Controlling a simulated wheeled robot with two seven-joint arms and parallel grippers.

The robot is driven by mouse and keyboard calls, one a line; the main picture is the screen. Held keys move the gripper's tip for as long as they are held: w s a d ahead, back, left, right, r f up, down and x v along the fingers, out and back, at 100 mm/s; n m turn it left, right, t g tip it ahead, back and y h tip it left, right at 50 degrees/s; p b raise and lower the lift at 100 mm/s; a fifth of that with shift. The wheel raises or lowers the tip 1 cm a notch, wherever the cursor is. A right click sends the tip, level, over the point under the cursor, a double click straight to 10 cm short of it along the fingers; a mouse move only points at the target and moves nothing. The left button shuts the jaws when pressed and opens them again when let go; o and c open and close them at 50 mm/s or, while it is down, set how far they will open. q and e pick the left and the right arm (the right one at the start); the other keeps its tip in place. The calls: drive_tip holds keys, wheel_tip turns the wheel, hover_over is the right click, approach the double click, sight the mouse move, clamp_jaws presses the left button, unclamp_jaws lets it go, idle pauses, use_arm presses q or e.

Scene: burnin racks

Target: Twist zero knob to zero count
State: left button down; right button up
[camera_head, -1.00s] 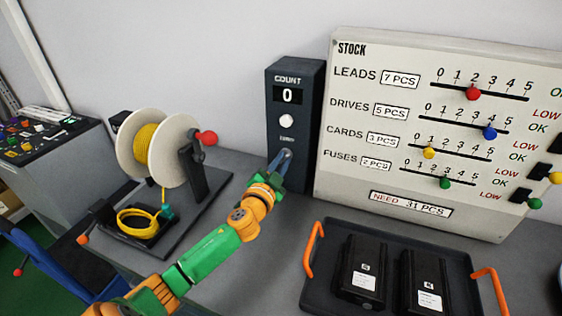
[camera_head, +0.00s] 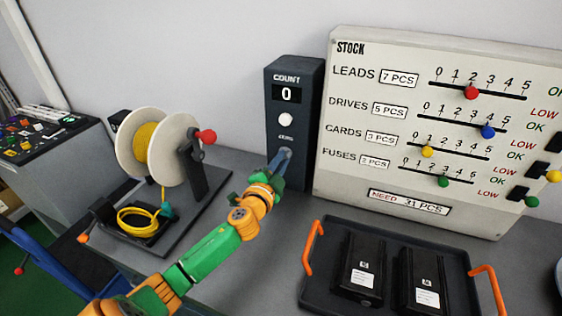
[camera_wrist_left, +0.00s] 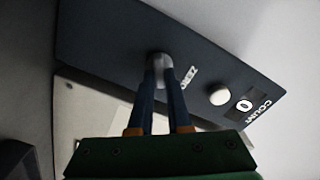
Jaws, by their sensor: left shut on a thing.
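The dark count box (camera_head: 271,88) stands upright against the wall, with a COUNT display (camera_head: 287,94) that reads 0. A round white button (camera_head: 286,119) sits below the display. My left gripper (camera_head: 283,158) reaches the lower front of the box and hides most of the zero knob there. In the left wrist view, my left gripper's two blue fingers (camera_wrist_left: 166,88) are shut on the grey zero knob (camera_wrist_left: 159,60), beside a small ZERO label (camera_wrist_left: 188,77). The display shows 0 in that view too. My right gripper is not in view.
A STOCK board (camera_head: 345,130) with coloured sliders stands right of the box. A black tray (camera_head: 318,272) with orange handles holds two dark packs. A cable reel (camera_head: 178,140) with a red handle stands at left on the bench.

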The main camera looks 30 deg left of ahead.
use_arm(q)
drive_tip(key=shift+r, duration=0.1)
drive_tip(key=c, duration=0.9)
unclamp_jaws()
drive_tip(key=shift+a, duration=0.1)
drive_tip(key=shift+o, duration=0.2)
drive_tip(key=shift+w, duration=0.1)
drive_tip(key=b+v, duration=0.1)
drive_tip(key=v, duration=0.6)
